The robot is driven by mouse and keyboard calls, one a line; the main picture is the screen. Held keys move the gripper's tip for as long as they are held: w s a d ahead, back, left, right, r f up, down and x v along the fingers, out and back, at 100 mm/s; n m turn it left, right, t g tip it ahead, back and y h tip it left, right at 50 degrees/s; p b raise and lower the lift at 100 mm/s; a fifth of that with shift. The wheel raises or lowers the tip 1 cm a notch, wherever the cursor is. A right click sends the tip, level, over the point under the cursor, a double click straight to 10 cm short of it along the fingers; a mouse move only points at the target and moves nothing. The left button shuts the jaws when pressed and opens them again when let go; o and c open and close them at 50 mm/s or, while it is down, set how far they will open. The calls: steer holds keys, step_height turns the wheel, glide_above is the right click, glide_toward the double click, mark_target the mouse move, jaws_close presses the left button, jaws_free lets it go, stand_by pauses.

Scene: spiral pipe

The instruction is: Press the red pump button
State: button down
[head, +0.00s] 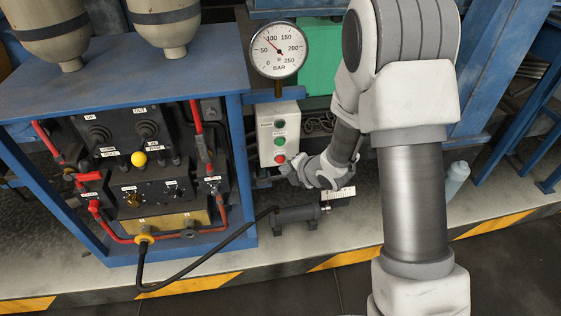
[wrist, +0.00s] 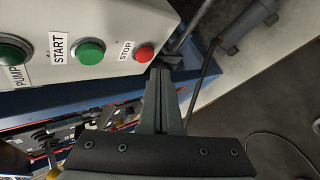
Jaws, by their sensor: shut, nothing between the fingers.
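The red button (head: 280,159), labelled STOP in the wrist view (wrist: 144,54), is on the front of a pale control box (head: 267,137). In the head view it is the lowest of three round fittings in a column. My gripper (head: 287,169) is just below and right of it in the head view. In the wrist view my gripper's fingers (wrist: 159,73) are together and empty, with their tips beside the red button's edge. I cannot tell whether they touch it; the button's face is uncovered.
The green START button (wrist: 89,53) and dark green PUMP lamp (wrist: 12,53) share the box. A pressure gauge (head: 279,50) stands above, reading near 80 to 100. A blue frame with a hose panel (head: 150,160) is left. A dark cylinder (head: 297,216) lies below.

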steer(key=s+b, duration=0.1)
steer(key=s, duration=0.1)
steer(key=s+d, duration=0.1)
steer(key=s, duration=0.1)
steer(key=shift+s+b, duration=0.25)
steer(key=shift+b, duration=0.15)
stand_by(0.4)
steer(key=s+d+r+m+h, duration=0.2)
steer(key=d+r+m+h, duration=0.1)
steer(key=d+r+m, duration=0.4)
steer(key=s+d+r+m+h, duration=0.3)
steer(key=d+r+m, duration=0.2)
steer(key=r+m, duration=0.3)
steer(key=s+r+m+g, duration=0.1)
steer(key=s+r+m, duration=0.25)
steer(key=s, duration=0.25)
steer(key=s+d+r+m, duration=0.1)
steer(key=s+r+m, duration=0.1)
steer(key=s+m, duration=0.35)
steer(key=s+r+m+g, duration=0.1)
steer(key=s+r+m, duration=0.2)
steer(key=s, duration=0.4)
step_height(320, 180, up, 24)
steer(key=p, duration=2.3)
steer(key=shift+w+f+p, duration=0.2)
steer(key=shift+f+p, duration=0.05)
steer(key=shift+p, duration=0.05)
